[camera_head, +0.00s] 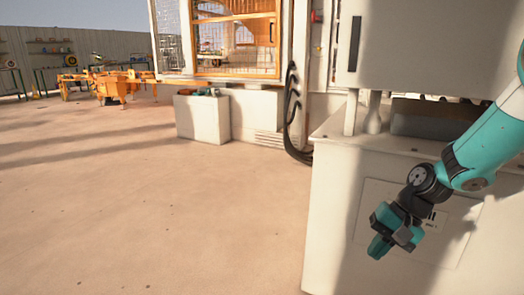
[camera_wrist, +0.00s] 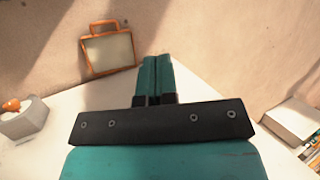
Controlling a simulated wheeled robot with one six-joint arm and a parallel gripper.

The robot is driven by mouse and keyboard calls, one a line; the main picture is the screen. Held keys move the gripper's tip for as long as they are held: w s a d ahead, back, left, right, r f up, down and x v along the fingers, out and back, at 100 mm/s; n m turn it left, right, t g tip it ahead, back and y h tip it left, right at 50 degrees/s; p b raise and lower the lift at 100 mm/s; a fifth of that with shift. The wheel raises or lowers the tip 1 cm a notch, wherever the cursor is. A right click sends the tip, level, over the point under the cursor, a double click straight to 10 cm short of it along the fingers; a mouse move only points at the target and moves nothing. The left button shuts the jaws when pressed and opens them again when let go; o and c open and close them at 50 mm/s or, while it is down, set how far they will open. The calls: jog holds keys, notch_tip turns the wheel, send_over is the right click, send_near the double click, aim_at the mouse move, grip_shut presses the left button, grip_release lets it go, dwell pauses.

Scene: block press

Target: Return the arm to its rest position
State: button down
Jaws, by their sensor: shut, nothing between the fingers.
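My gripper (camera_head: 380,246) hangs at the lower right of the head view, in front of the white front of the press (camera_head: 335,230). Its teal fingers point down and to the left. In the wrist view my gripper (camera_wrist: 157,62) shows its two teal fingers side by side, pressed together with nothing between them. My teal arm comes in from the right edge of the head view. I cannot tell how far the gripper is from the press front.
A white block-like cabinet (camera_head: 203,118) stands at the back, near a cage with an orange-framed door (camera_head: 237,45). Black cables (camera_head: 291,115) hang beside the press. An orange machine (camera_head: 110,85) stands far left. The sandy floor (camera_head: 150,210) is clear at left and middle.

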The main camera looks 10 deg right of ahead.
jog(key=s+a+r+n+h+p, duration=0.1)
jog(key=s+a+r+n+p, duration=0.1)
jog(key=s+a+r+n, duration=0.8)
jog(key=s+a+r+n+p, duration=0.25)
jog(key=s+a+r, duration=0.25)
jog(key=s+r, duration=0.5)
notch_tip(320, 180, up, 36)
jog(key=p, duration=3.7)
jog(key=shift+s, duration=0.35)
jog(key=shift+a+r, duration=0.1)
